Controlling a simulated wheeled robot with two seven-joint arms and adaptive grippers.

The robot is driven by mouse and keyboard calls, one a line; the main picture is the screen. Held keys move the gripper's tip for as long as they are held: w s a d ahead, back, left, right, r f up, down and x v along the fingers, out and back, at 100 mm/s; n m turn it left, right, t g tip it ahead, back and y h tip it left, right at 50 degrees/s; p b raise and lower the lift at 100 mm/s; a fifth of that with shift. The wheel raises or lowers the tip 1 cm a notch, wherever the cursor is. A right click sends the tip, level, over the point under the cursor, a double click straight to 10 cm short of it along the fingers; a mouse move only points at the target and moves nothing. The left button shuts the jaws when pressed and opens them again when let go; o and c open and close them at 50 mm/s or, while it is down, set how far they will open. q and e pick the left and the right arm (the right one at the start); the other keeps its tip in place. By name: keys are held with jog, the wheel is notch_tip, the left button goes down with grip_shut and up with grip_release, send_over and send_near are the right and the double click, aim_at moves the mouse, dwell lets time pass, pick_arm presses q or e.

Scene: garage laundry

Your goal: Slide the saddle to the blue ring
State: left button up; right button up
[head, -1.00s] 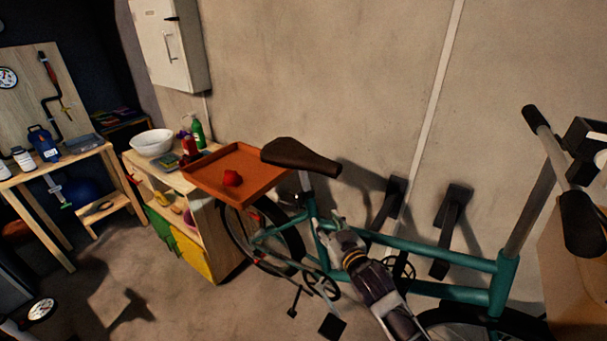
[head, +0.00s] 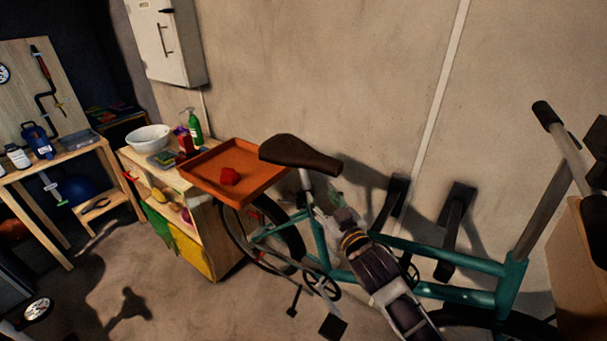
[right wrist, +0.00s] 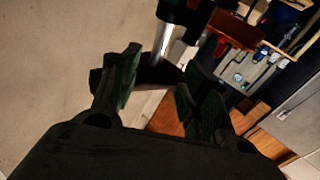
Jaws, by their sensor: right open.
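The dark brown saddle (head: 300,154) sits on a silver seat post (head: 306,181) above the teal bicycle frame (head: 440,255). My right gripper (head: 328,208) is open and empty, below the saddle and just right of the post in the head view. In the right wrist view, the silver post (right wrist: 163,40) runs to the dark saddle (right wrist: 155,73), which shows beyond and between the open fingers of my right gripper (right wrist: 163,85). No blue ring can be made out in either view. My left gripper is not in view.
An orange tray (head: 205,165) with a red object (head: 229,176) stands just left of the saddle. A wooden shelf unit (head: 235,240) is beneath it. The wall (head: 330,70) is behind the bicycle. Black pedals hang low by the frame.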

aim_at(305, 176)
jog(key=x, duration=0.6)
jog(key=shift+w+a, duration=0.1)
jog(key=shift+w, duration=0.05)
jog(key=shift+w+a+p, duration=0.25)
jog(key=shift+w+p, duration=0.05)
jog(key=shift+w, duration=0.4)
jog(key=shift+w+a, duration=0.15)
jog(key=shift+w, duration=0.2)
jog(key=shift+w+a, duration=0.15)
jog(key=shift+w, duration=0.2)
jog(key=shift+x, duration=0.8)
jog(key=shift+w+a, duration=0.1)
jog(key=shift+w, duration=0.2)
jog(key=shift+w+a, duration=0.2)
jog(key=shift+w, duration=0.3)
jog(key=shift+w+a, duration=0.1)
jog(key=shift+w, duration=0.1)
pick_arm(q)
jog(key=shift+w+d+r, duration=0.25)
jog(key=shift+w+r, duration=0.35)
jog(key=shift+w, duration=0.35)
